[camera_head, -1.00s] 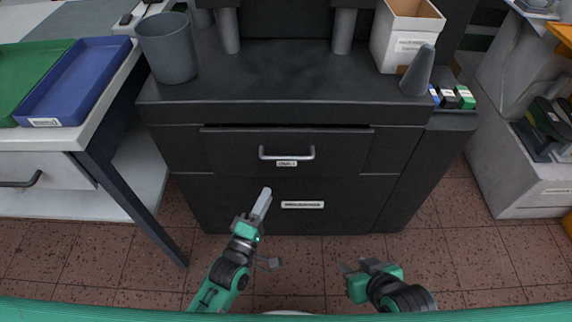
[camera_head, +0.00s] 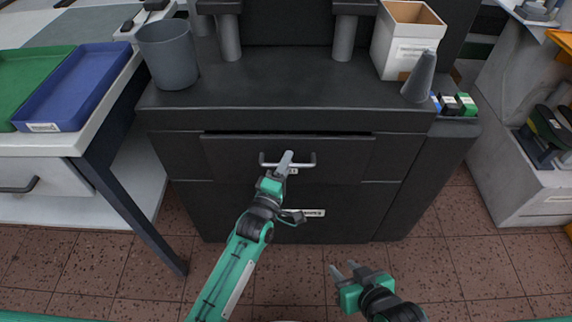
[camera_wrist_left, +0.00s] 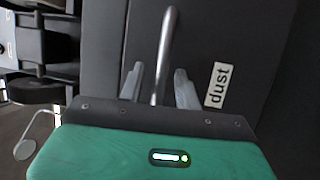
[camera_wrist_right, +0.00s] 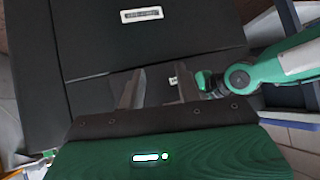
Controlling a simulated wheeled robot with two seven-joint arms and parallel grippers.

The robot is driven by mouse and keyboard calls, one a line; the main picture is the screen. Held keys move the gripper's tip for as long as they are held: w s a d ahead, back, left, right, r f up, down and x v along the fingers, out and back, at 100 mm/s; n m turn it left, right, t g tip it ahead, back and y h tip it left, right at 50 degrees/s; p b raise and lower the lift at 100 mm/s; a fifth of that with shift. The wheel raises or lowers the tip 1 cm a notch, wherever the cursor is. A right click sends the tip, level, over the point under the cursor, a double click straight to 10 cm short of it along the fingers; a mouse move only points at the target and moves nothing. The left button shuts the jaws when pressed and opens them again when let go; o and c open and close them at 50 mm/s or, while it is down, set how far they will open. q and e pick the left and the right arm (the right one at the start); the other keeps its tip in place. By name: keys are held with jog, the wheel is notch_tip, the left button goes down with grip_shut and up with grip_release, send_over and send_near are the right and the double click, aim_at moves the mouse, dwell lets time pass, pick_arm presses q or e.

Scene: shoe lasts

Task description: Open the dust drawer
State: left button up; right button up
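The dust drawer (camera_head: 345,160) is the dark front panel with a silver bar handle (camera_head: 304,164) in the head view. It appears closed. Its white label reads "dust" in the left wrist view (camera_wrist_left: 218,85). My left gripper (camera_head: 286,160) is at the handle's middle and partly hides the label in the head view. In the left wrist view the handle bar (camera_wrist_left: 164,50) runs between its two spread fingers (camera_wrist_left: 160,85), with gaps visible on both sides. My right gripper (camera_head: 344,270) is open and empty, low in front of the cabinet.
On the cabinet top stand a grey bin (camera_head: 167,55), a cardboard box (camera_head: 407,40) and a grey cone (camera_head: 420,76). A table with a blue tray (camera_head: 75,85) is at left. Tiled floor in front is open.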

pick_arm(q)
grip_shut()
